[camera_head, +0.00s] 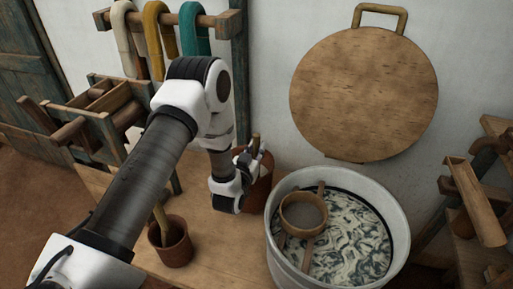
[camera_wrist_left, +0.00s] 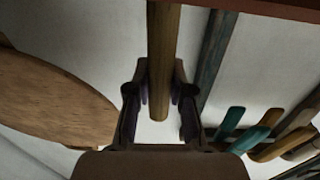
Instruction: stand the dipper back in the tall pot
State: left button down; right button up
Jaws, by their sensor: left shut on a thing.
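My left gripper (camera_head: 250,168) is shut on an upright wooden handle, which I take to be the dipper's (camera_head: 256,144). The handle's end shows above the fingers. In the left wrist view the handle (camera_wrist_left: 163,55) runs between the two fingers (camera_wrist_left: 160,105). A reddish-brown tall pot (camera_head: 263,188) stands directly behind the gripper, partly hidden by it. The handle lines up with this pot, but its lower end is hidden, so I cannot tell how deep it is inside. My right gripper is not in view.
A metal vat (camera_head: 400,255) of marbled liquid stands close right, with a round wooden strainer (camera_head: 303,213) across it. A small pot (camera_head: 172,253) holding a stick stands left on the wooden bench (camera_head: 215,255). A round board (camera_head: 365,95) hangs behind.

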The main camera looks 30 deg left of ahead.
pick_arm(q)
jog(key=c, duration=1)
grip_release()
jog(key=shift+o, duration=0.2)
jog(key=s+d+f+g+h+p, duration=0.1)
jog(key=s+d+f+g+p, duration=0.2)
jog(key=s, duration=0.9)
jog(key=s+d+f+m+g+h+p, duration=0.1)
jog(key=s+d+f+g+p, duration=0.2)
jog(key=s+g, duration=0.6)
jog(key=s+d+f+m+g+h+p, duration=0.1)
jog(key=s+d+f+g+h+p, duration=0.1)
jog(key=s, duration=1.4)
notch_tip(320, 180, down, 4)
jog(key=d+g+p, duration=0.1)
jog(key=d+g, duration=0.1)
jog(key=g, duration=0.1)
jog(key=shift+d+g, duration=0.35)
jog(key=shift+g, duration=0.05)
